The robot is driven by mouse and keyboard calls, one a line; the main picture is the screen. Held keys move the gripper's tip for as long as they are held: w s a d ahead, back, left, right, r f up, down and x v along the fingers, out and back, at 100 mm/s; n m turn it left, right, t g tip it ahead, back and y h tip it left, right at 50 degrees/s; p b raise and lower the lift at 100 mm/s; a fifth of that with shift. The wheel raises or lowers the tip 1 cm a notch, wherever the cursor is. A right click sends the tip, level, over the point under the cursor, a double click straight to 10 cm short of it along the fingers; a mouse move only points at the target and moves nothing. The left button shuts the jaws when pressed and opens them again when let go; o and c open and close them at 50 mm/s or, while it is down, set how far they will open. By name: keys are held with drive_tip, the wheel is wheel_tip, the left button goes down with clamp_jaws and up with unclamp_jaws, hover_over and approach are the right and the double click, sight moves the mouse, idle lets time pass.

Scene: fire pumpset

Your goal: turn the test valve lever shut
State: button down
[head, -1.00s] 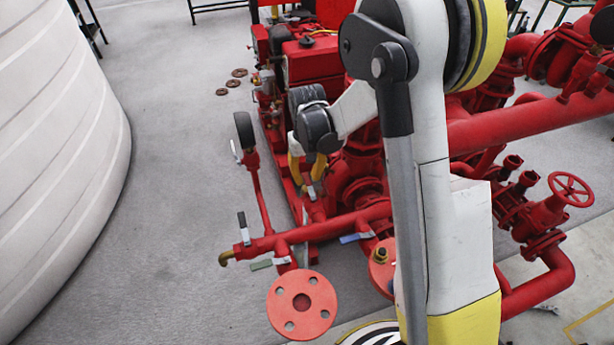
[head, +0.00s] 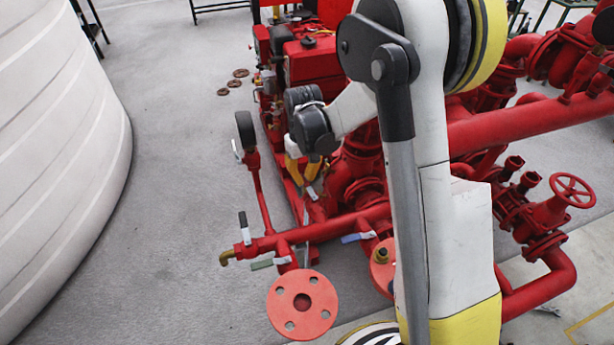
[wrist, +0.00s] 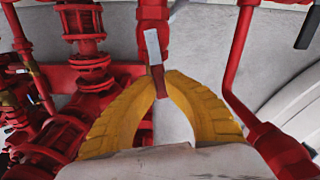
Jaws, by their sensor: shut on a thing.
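In the wrist view, the yellow fingers of my gripper (wrist: 165,88) come together on the test valve lever (wrist: 152,48). In the head view, my gripper (head: 303,180) points down at the red pipework, left of my arm. A pale lever end (head: 312,193) shows just below its fingers. The grip itself is small there, and the valve body is partly hidden.
A red pipe with a round flange (head: 302,304) lies in front. Other levers, black-handled (head: 243,222), green (head: 262,265) and blue (head: 352,238), are close by. A red handwheel (head: 572,190) is at right. A large white tank (head: 60,150) stands left, with clear floor between.

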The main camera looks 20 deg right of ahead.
drive_tip(key=s+a+n+b, duration=0.1)
drive_tip(key=s+a+n, duration=0.3)
drive_tip(key=n, duration=1.1)
drive_tip(key=shift+s+a+n, duration=0.3)
drive_tip(key=shift+s, duration=0.65)
drive_tip(key=c, duration=1.4)
unclamp_jaws()
drive_tip(key=shift+f, duration=0.1)
drive_tip(key=shift+o, duration=0.2)
drive_tip(key=shift+w, duration=0.1)
wheel_tip(320, 180, up, 12)
